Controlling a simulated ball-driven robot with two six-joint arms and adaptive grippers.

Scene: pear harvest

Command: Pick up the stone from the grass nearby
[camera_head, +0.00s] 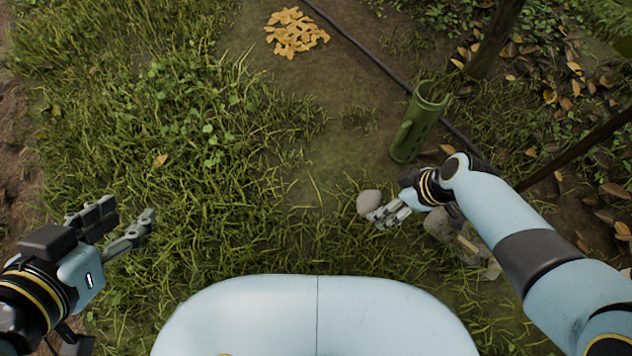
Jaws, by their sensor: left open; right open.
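A pale, rounded stone (368,201) lies on the grass right of the middle. My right gripper (384,217) is low over the grass at the stone's lower right edge, with its fingers close to it. The fingers partly cover the stone's lower side, and I cannot tell whether they touch it. The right gripper is open. My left gripper (130,232) is open and empty over the grass at the left, far from the stone.
A green cylindrical container (417,122) stands just beyond my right gripper. Larger grey-brown stones (440,224) lie partly hidden under my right arm. A dark hose (360,47), wooden posts (494,42) and a pile of yellow pieces (296,32) are farther back. Grass at left is open.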

